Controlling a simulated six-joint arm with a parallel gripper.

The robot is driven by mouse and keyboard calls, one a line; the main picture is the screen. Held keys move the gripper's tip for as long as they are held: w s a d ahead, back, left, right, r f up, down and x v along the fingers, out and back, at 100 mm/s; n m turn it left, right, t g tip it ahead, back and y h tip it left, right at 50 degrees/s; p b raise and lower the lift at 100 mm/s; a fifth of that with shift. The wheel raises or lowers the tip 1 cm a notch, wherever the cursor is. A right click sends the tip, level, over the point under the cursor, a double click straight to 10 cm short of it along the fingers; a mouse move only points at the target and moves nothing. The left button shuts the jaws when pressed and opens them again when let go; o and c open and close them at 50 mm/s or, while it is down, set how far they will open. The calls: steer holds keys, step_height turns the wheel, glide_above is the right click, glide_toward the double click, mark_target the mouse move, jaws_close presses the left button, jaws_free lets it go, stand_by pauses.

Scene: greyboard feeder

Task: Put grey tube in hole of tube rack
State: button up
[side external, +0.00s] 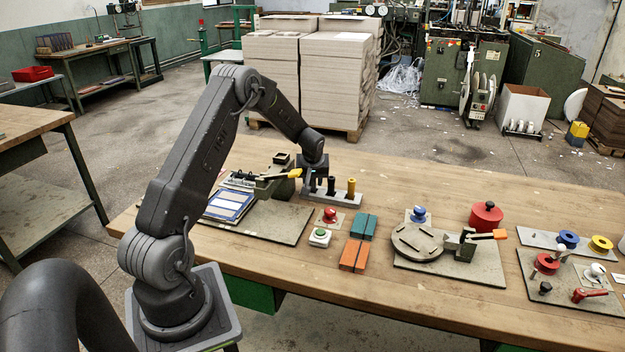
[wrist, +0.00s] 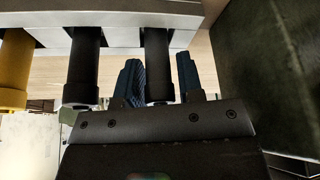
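The tube rack (side external: 336,199) is a pale grey bar on the table, below my gripper in the side view; its edge crosses the top of the wrist view (wrist: 200,12). A dark tube (wrist: 157,62), which I take as the grey tube, stands between my gripper's two fingers (wrist: 159,78), its far end at the rack. Its shade is hard to tell from the black tube (wrist: 83,62) beside it. The fingers lie close on both sides of it; whether they press on it I cannot tell. A yellow tube (side external: 351,188) stands at the rack's right end.
A fixture with a yellow-tipped lever (side external: 294,173) stands close left of my gripper. A red button (side external: 329,215), a green button (side external: 320,236), and teal (side external: 363,226) and orange (side external: 355,255) blocks lie in front of the rack.

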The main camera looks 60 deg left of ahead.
steer(key=o, duration=0.4)
steer(key=shift+c, duration=0.2)
